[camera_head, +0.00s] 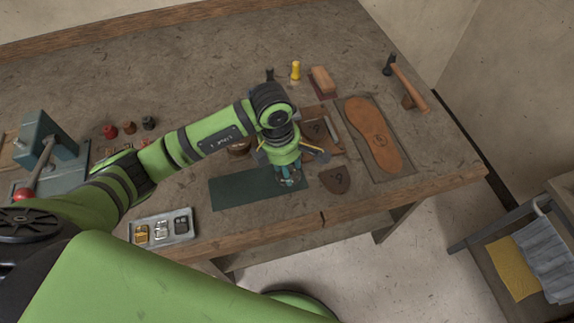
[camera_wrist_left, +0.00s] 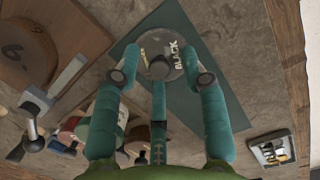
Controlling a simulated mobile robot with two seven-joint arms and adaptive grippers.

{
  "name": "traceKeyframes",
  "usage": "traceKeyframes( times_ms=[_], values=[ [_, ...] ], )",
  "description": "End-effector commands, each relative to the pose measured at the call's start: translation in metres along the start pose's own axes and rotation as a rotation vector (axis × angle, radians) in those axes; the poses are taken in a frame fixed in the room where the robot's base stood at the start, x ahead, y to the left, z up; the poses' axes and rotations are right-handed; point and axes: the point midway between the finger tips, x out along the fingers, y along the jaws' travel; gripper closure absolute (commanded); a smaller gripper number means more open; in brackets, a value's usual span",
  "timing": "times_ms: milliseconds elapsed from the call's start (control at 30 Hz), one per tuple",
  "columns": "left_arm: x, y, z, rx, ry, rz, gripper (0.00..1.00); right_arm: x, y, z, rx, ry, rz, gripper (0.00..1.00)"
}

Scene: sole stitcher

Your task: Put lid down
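My left gripper (camera_head: 289,178) points down over the right end of a dark green mat (camera_head: 240,188). In the left wrist view, a round dark lid (camera_wrist_left: 178,38) marked "BLACK" in pale letters sits between the fingers, with the mat behind it. The fingertips of the left gripper (camera_wrist_left: 160,56) close in around its rim and appear to touch it. The lid's underside is hidden, and I cannot tell whether it touches the mat. My right gripper is not in view.
A metal tray (camera_head: 161,228) with small parts lies left of the mat. A brown leather piece (camera_head: 335,180) lies close to the gripper's right. A sole (camera_head: 373,134) and a hammer (camera_head: 409,88) lie farther right. A teal press (camera_head: 46,148) stands at left.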

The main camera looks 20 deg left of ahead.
Motion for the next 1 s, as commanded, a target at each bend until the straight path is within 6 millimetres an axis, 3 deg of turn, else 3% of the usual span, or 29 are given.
traceKeyframes(
  times_ms=[267,700,1000],
  values=[
    [-0.008,0.001,0.001,0.000,-0.002,0.002,0.57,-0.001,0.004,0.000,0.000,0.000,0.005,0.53],
    [-0.095,0.001,0.001,0.001,-0.003,0.006,0.57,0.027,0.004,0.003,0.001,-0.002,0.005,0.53],
    [-0.122,0.000,0.000,-0.001,0.000,0.000,0.57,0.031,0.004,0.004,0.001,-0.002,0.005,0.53]
  ],
)
